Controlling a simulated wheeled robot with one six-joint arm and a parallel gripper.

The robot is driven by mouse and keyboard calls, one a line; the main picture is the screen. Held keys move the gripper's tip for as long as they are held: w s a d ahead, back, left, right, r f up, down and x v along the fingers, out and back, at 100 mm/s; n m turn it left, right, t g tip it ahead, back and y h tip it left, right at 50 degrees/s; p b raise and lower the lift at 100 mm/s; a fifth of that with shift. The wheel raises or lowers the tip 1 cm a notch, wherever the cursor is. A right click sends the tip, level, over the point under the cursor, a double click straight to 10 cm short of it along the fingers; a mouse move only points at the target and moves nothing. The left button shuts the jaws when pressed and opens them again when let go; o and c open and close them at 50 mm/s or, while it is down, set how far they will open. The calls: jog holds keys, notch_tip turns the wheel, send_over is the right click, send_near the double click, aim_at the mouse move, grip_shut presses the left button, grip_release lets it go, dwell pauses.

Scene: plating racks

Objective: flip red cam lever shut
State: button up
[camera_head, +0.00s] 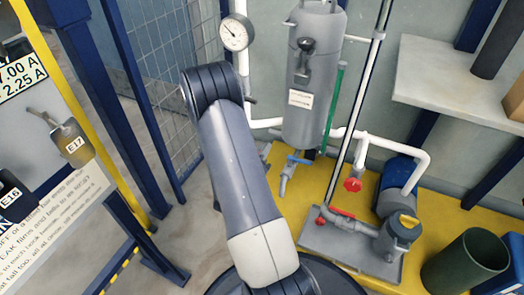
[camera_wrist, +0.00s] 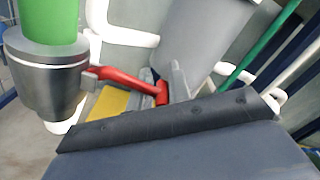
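The red cam lever (camera_wrist: 132,79) shows in the wrist view. It sticks out to the right from a metal collar (camera_wrist: 45,75) below a green cylinder (camera_wrist: 48,22), and its far end bends down. A broad grey part with a dark bolted edge (camera_wrist: 165,124), probably my gripper, fills the bottom of the wrist view just below the lever's end. No fingertips can be made out, and contact with the lever cannot be told. In the head view my arm hides my gripper, and I cannot pick out this lever there.
In the head view a grey tank (camera_head: 312,85) stands behind my arm, with white pipes and a pressure gauge (camera_head: 234,33). A red valve handle (camera_head: 352,184), a pump (camera_head: 397,238) and a dark green bin (camera_head: 470,262) stand to the right. A yellow frame with labels stands left.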

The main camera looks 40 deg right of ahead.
grip_shut()
jog(key=shift+f+m+b, duration=0.4)
jog(key=shift+m+b, duration=0.2)
jog(key=shift+b, duration=0.1)
jog(key=w+a+f+m+b, duration=0.1)
jog(key=w+f+m+b, duration=0.2)
jog(key=m, duration=0.9)
jog(key=shift+w+a+f+b, duration=0.3)
jog(key=shift+f+b, duration=0.55)
jog(key=shift+b, duration=0.2)
dwell(0.4)
jog(key=shift+w+f+m, duration=0.1)
jog(key=shift+w+m, duration=0.15)
jog(key=shift+m, duration=0.55)
dwell(0.4)
dwell(0.4)
jog(key=shift+o, duration=1.7)
grip_release()
